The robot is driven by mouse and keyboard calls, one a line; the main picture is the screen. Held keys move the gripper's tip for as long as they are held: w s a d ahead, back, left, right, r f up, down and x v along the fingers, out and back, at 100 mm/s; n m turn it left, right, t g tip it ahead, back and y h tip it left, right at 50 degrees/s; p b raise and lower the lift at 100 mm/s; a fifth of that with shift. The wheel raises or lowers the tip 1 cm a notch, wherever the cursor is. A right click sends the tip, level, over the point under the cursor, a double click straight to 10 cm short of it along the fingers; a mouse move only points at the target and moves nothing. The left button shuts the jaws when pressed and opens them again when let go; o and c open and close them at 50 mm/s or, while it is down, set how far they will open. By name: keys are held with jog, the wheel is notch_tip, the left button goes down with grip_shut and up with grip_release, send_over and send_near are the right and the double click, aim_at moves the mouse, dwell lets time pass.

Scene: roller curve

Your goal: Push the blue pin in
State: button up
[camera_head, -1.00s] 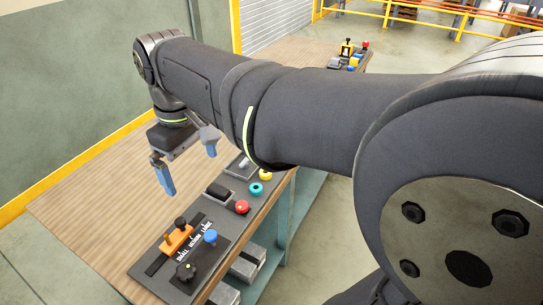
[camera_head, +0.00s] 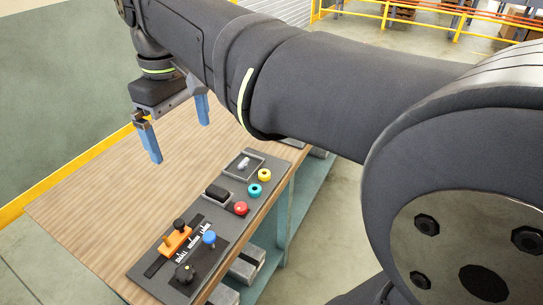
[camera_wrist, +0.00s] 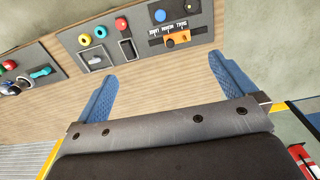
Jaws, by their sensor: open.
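The blue pin (camera_head: 209,238) has a round blue head and stands up from the dark panel (camera_head: 160,283) at the near end of the bench. In the wrist view the blue pin (camera_wrist: 160,15) is near the top edge, beyond the fingertips. My gripper (camera_head: 179,134) is open and empty, with its two blue fingers wide apart. It hangs above the bare wood, to the left of and well above the panel. In the wrist view my gripper (camera_wrist: 168,84) shows both fingers, touching nothing.
An orange slider (camera_head: 176,241) with a black knob sits beside the pin, and a black knob (camera_head: 185,272) is in front. A red button (camera_head: 241,208), teal ring (camera_head: 255,189) and yellow ring (camera_head: 264,174) line the right edge. The wooden bench top (camera_head: 100,200) is clear on the left.

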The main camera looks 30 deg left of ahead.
aim_at(209, 236)
jog(key=shift+r, duration=0.85)
jog(key=c, duration=0.9)
jog(key=f, duration=0.7)
jog(key=shift+w+a+f, duration=0.15)
jog(key=shift+a+f, duration=0.15)
jog(key=shift+f, duration=0.05)
jog(key=c, duration=1.1)
jog(key=f, duration=2.3)
jog(key=shift+d+f, duration=0.2)
jog(key=shift+d, duration=0.15)
grip_shut()
